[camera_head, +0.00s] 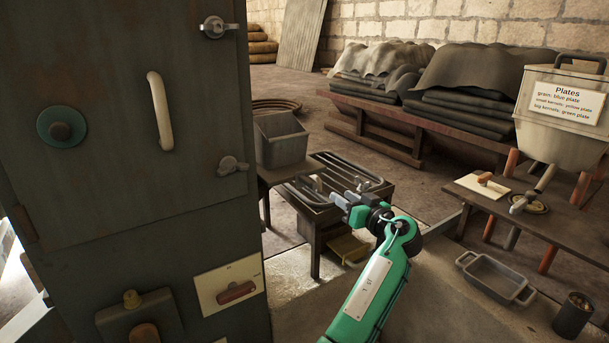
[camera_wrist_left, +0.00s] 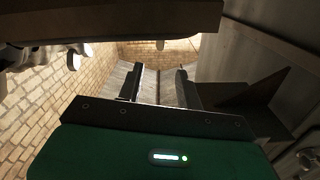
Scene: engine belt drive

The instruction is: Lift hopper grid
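A metal grid of curved grey bars (camera_head: 360,172) lies on a low dark table in the middle of the head view. I take it for the hopper grid. A small pale handle-like piece (camera_head: 317,183) shows at its near side.
A grey bin (camera_head: 281,139) stands left of the grid. A tall dark metal cabinet (camera_head: 120,200) fills the left side. At right are a hopper with a "Plates" sign (camera_head: 560,105), a bench (camera_head: 560,218), a tray (camera_head: 494,280) and a dark can (camera_head: 573,315).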

